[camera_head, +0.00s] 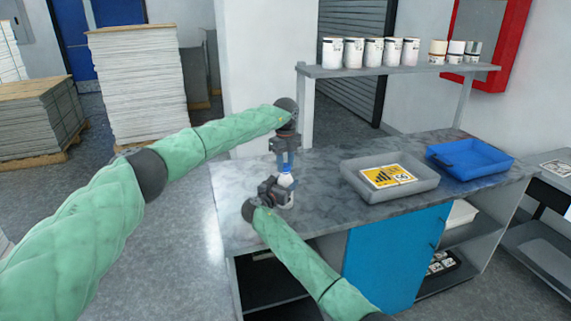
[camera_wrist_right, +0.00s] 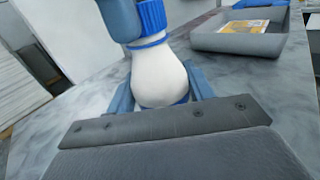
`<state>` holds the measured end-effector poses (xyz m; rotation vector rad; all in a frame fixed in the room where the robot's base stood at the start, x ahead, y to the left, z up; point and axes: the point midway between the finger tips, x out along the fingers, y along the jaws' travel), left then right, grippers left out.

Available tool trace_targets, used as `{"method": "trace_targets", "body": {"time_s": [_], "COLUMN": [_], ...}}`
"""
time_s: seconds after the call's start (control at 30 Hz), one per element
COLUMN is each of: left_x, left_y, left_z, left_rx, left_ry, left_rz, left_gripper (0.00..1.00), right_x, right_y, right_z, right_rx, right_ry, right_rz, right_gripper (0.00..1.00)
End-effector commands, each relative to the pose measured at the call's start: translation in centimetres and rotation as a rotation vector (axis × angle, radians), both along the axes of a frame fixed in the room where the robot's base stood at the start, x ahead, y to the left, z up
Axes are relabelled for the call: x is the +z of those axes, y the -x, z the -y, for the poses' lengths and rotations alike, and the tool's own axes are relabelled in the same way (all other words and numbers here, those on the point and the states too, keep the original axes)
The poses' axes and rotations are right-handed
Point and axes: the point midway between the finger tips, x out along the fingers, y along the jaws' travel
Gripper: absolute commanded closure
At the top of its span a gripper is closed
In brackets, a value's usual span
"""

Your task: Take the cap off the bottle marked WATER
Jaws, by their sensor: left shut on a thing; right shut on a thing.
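The white bottle (camera_head: 286,180) stands upright near the left end of the grey worktop. Its rounded white body (camera_wrist_right: 158,76) fills the middle of the right wrist view. My right gripper (camera_head: 281,193) is shut on the bottle's body from the near side; its blue fingers (camera_wrist_right: 160,92) show on both sides. My left gripper (camera_head: 287,163) points down from above and is shut on the ribbed blue cap (camera_wrist_right: 152,16). A thin blue ring (camera_wrist_right: 148,44) is around the neck below the cap, with a white strip between them. No WATER marking is readable.
A grey tray (camera_head: 412,186) with a yellow printed label stands right of the bottle, with an empty-looking blue tray (camera_head: 487,169) beyond it. A raised shelf (camera_head: 400,70) carries several white cans along the back. Bare worktop (camera_head: 235,185) lies left of the bottle.

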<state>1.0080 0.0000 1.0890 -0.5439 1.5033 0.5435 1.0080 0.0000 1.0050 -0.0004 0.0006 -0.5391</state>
Motion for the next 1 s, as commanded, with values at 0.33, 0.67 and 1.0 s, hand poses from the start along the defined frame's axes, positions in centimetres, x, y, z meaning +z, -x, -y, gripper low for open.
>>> {"method": "trace_targets", "body": {"time_s": [0.33,0.67,1.0], "left_x": [0.17,0.19,0.19], "left_y": [-0.15,-0.16,-0.17], "left_z": [-0.05,-0.04,-0.02], "left_rx": [0.502,0.771,0.776], "left_ry": [0.002,0.002,0.002], "left_rz": [0.004,0.003,0.003], "left_gripper": [0.95,0.95,0.60], "right_x": [-0.07,-0.08,-0.08], "right_y": [0.15,0.16,0.15], "right_z": [-0.28,-0.28,-0.30], "right_rx": [0.002,0.003,0.003], "right_ry": [-0.001,-0.001,-0.001], "right_rz": [0.001,0.001,0.000], "right_gripper": [1.00,1.00,1.00]}}
